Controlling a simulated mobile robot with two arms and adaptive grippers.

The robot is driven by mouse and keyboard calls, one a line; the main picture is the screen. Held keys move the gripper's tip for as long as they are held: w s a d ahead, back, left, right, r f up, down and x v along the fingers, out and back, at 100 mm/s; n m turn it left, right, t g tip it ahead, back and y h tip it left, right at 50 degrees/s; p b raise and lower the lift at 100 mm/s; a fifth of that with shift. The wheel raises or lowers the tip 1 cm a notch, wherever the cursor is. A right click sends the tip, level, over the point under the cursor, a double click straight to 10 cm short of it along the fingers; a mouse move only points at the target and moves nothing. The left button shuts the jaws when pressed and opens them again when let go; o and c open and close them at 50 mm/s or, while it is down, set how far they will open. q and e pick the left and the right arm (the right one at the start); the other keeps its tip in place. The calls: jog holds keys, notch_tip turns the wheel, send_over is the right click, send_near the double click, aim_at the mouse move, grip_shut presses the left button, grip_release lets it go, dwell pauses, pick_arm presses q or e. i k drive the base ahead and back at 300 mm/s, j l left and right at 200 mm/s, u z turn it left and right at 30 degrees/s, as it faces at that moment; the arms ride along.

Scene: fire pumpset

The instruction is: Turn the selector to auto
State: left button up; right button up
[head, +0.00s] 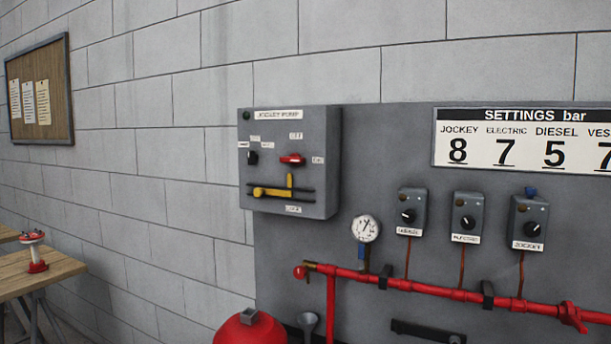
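The grey jockey pump control box (291,190) is mounted on the dark wall panel, left of the middle of the head view. A black selector knob (252,158) sits on the left of its front face, with small white labels around it that are too small to read. A red handle (292,159) lies roughly level to the right of the knob. A yellow lever (273,192) sits on a dark slide below, with a short upright yellow piece. A small dark button or lamp is at the top left corner. Neither of my grippers shows in this view.
Right of the box are a pressure gauge (366,228), three small grey switch boxes (466,218) and a red pipe (440,288). A settings sign (521,139) hangs above. A red tank (250,329) stands below. A wooden table (45,272) is at the left.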

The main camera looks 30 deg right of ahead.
aim_at(252, 157)
jog(key=z, duration=0.95)
